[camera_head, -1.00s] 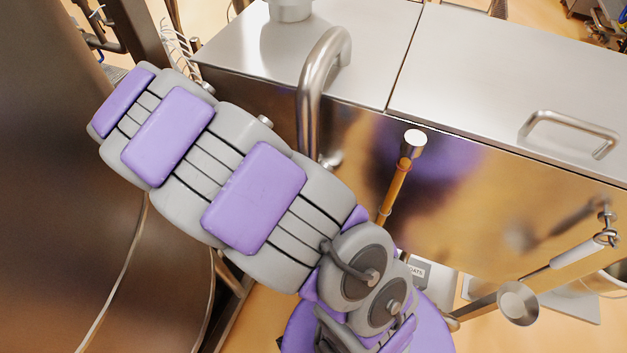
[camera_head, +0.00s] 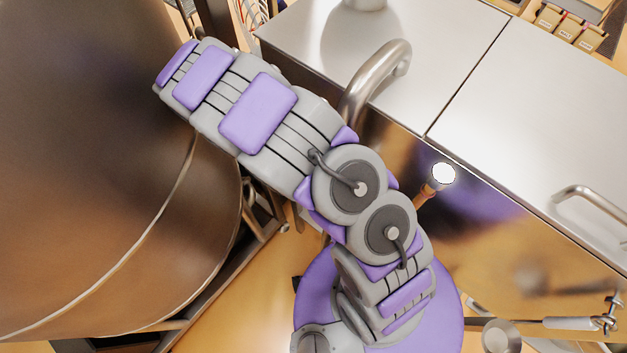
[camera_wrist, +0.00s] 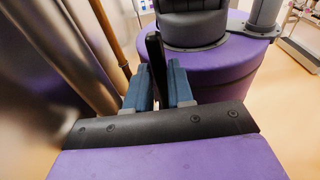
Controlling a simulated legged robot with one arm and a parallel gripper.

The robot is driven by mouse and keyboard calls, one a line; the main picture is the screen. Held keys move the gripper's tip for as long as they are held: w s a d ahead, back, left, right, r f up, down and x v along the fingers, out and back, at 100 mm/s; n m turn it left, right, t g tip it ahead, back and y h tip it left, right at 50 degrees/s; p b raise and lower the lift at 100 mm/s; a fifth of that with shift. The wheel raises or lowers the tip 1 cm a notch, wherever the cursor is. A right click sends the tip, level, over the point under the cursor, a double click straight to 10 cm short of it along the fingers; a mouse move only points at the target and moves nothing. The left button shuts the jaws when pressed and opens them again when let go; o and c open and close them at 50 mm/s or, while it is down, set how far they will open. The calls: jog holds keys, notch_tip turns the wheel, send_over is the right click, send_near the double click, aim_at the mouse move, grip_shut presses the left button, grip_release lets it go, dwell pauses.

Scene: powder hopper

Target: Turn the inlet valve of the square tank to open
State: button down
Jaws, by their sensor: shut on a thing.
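The square steel tank (camera_head: 455,65) fills the upper right of the head view, with flat lids on top and a shiny front wall. My gripper (camera_wrist: 158,90) shows in the wrist view with its two blue fingers close together. A thin dark upright bar (camera_wrist: 154,55) stands between the fingers, and they are shut on it. I cannot tell from its look whether this bar is the inlet valve's handle. In the head view my gripper is hidden, and my arm stretches to the upper left. No inlet valve can be clearly made out there.
A large round dark steel vessel (camera_head: 90,170) stands at the left, close to my arm. A bent steel pipe (camera_head: 372,78) rises by the tank. A rod with a white end (camera_head: 443,174) stands at the tank's front wall. A white-handled lever (camera_head: 570,323) is at lower right.

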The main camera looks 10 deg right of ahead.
dwell(0.3)
jog(key=c, duration=1)
grip_release()
